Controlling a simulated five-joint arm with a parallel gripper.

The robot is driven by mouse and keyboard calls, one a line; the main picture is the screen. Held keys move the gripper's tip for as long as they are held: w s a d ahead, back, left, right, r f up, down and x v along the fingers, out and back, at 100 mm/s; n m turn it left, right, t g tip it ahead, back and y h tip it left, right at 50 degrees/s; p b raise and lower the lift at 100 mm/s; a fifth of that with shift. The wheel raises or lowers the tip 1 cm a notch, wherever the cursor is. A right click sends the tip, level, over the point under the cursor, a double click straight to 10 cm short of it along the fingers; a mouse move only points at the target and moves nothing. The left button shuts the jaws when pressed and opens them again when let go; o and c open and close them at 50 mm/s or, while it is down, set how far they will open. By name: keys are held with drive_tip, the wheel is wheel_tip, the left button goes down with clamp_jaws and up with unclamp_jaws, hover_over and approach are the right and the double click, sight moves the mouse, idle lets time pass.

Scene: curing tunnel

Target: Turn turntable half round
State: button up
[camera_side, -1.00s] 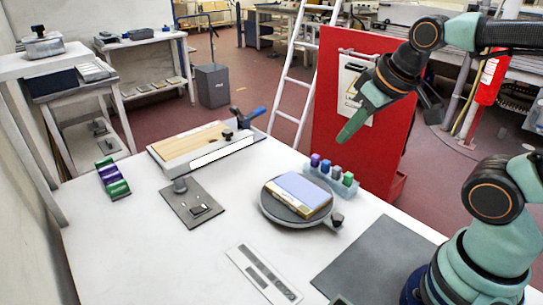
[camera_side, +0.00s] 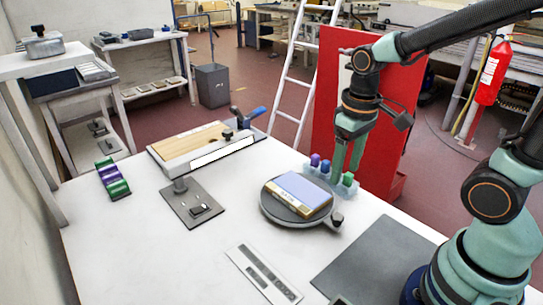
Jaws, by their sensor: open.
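The turntable (camera_side: 275,212) is a round grey disc on the white table, with a dark knob (camera_side: 337,217) at its right edge. A block with a blue top and a tan, lettered front (camera_side: 300,193) lies on it. My gripper (camera_side: 345,172) points down above and behind the knob, in front of the red panel. Its two green fingers are apart with nothing seen between them. The fingertips overlap the rack of small bottles in the picture; I cannot tell whether they touch it.
A pale rack (camera_side: 318,172) with several coloured bottles stands right behind the turntable. A dark grey mat (camera_side: 375,262) lies front right, and a slotted plate (camera_side: 263,274) in front. A metal plate with a post (camera_side: 192,207) and a wooden-topped board (camera_side: 200,142) are left. White table surface is free between them.

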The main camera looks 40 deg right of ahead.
sight(338, 216)
drive_tip(key=shift+g, duration=0.3)
wheel_tip(338, 216, down, 13)
drive_tip(key=shift+s+r, duration=0.1)
idle(0.4)
clamp_jaws()
idle(1.3)
